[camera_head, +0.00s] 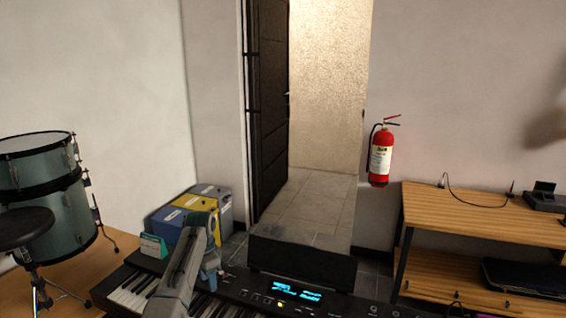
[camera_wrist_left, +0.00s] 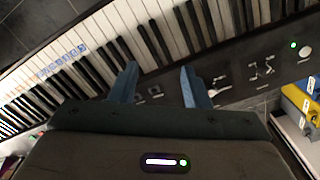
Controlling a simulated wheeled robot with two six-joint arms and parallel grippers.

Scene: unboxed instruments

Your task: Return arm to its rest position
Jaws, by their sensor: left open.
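My left arm reaches in from the bottom of the head view. My left gripper (camera_head: 211,268) hangs above the keyboard (camera_head: 240,290), near its back edge. In the left wrist view, the two blue fingers of the left gripper (camera_wrist_left: 158,84) stand apart with nothing between them. Below them are the keyboard's keys (camera_wrist_left: 205,22) and dark control panel. I cannot tell whether the fingers touch the keyboard. My right gripper does not show in either view.
Blue, yellow and grey bins (camera_head: 190,212) stand behind the keyboard. A drum set (camera_head: 55,195) and stool (camera_head: 25,228) are at left. A dark door (camera_head: 268,100) stands open at the back.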

